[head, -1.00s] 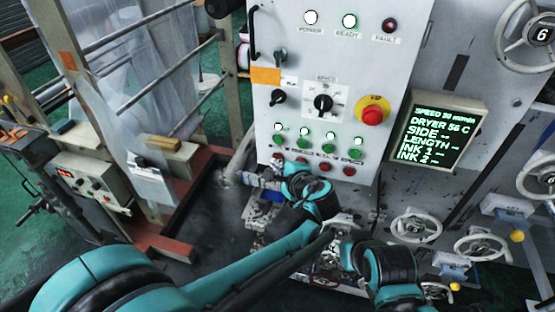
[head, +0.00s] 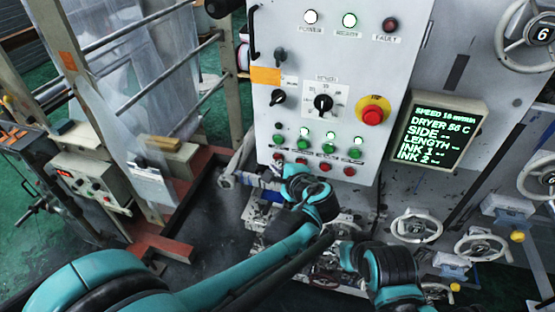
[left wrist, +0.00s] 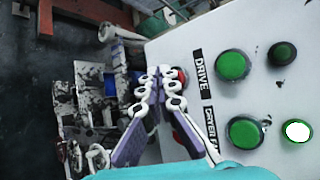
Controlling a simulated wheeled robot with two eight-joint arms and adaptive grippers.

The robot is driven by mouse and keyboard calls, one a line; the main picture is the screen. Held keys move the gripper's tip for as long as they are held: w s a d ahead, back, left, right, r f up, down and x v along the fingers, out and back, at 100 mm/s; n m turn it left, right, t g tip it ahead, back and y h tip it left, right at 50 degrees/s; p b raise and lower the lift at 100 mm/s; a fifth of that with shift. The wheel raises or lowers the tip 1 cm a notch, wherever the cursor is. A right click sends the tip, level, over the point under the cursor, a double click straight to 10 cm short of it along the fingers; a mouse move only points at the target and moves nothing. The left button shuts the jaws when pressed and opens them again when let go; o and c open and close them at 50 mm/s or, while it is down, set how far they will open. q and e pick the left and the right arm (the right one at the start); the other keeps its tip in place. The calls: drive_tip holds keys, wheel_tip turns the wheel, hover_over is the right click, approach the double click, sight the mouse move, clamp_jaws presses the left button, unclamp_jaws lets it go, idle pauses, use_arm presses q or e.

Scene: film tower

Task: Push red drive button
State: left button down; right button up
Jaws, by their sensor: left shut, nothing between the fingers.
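The red drive button (left wrist: 178,75) sits beside the DRIVE label (left wrist: 200,75) in the left wrist view, partly hidden by my fingers. In the head view it is the leftmost red button (head: 278,157) of the bottom row. My left gripper (left wrist: 160,72) is shut and empty, its tips at this button; I cannot tell whether they press it. The green drive button (left wrist: 232,65) is on the label's other side, and the drive lamp (left wrist: 282,53) beyond it is dark. My right arm shows at the lower right of the head view; its gripper cannot be made out.
The panel (head: 262,100) carries several more green and red buttons close by. The yellow-ringed red stop button (head: 373,115) is up to the right. A screen (head: 440,135) reads a speed of 18 m/min. Pipework and handwheels (head: 417,226) crowd the area below.

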use_arm(q)
drive_tip(key=shift+s+a, duration=0.15)
drive_tip(key=shift+s, duration=0.25)
drive_tip(key=shift+s+a, duration=0.25)
drive_tip(key=shift+s, duration=0.55)
drive_tip(key=shift+s+a, duration=0.25)
drive_tip(key=shift+s, duration=0.5)
drive_tip(key=shift+s+a, duration=0.25)
drive_tip(key=shift+s, duration=0.55)
drive_tip(key=s+a+f+n+g+h+b, duration=0.15)
drive_tip(key=s+a+f+n+b, duration=0.25)
drive_tip(key=a+f+b, duration=0.4)
drive_tip(key=s+a+f+n+g+b, duration=0.2)
drive_tip(key=s+a+f+n+b, duration=0.15)
drive_tip(key=a+f+b, duration=0.55)
drive_tip(key=s+f+n+h+b, duration=0.1)
drive_tip(key=s+f+n+b, duration=0.2)
drive_tip(key=f, duration=0.3)
drive_tip(key=s+f+n+g+h+b, duration=0.1)
drive_tip(key=s+f+n+b, duration=0.2)
drive_tip(key=f+b, duration=0.2)
drive_tip(key=s+f+n+h+b, duration=0.1)
drive_tip(key=s+f+n+b, duration=0.2)
drive_tip(key=f, duration=0.4)
drive_tip(key=shift+s+a+f+n+b, duration=0.2)
drive_tip(key=shift+a+f+n+b, duration=0.2)
drive_tip(key=shift+b, duration=0.65)
